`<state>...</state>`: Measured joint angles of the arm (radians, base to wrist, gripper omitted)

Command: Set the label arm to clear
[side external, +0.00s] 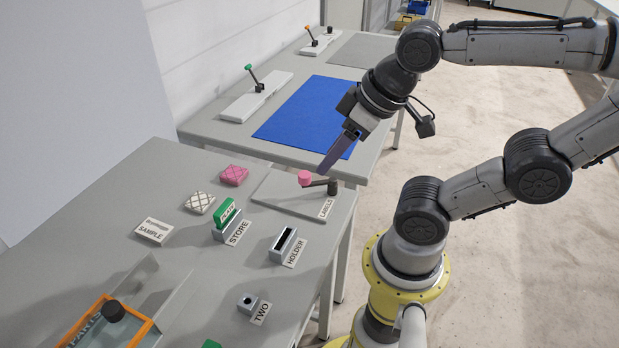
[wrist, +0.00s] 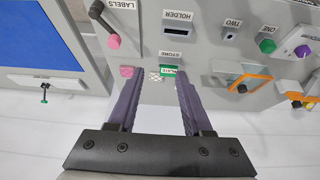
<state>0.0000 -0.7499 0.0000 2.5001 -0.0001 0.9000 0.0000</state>
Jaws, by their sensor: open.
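The label arm is a short dark lever with a pink knob (side external: 304,178) on a grey plate (side external: 283,205) marked LABELS. From its dark pivot (side external: 332,187) it points left in the side view. In the wrist view the pink knob (wrist: 113,42) lies ahead and left of the fingers, with the dark lever (wrist: 101,18) beyond it. My gripper (side external: 322,173) is above the plate, fingertips close to the knob in the side picture; contact cannot be told there. In the wrist view my gripper (wrist: 158,80) is open and empty, and the knob is not between its fingers. No "clear" mark is readable.
On the same table are a holder (side external: 284,245), a store block with a green piece (side external: 227,218), a SAMPLE card (side external: 155,231), pink (side external: 233,176) and white (side external: 200,203) quilted pieces, and an orange-framed unit (side external: 110,322). Another table with a blue mat (side external: 305,115) stands behind.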

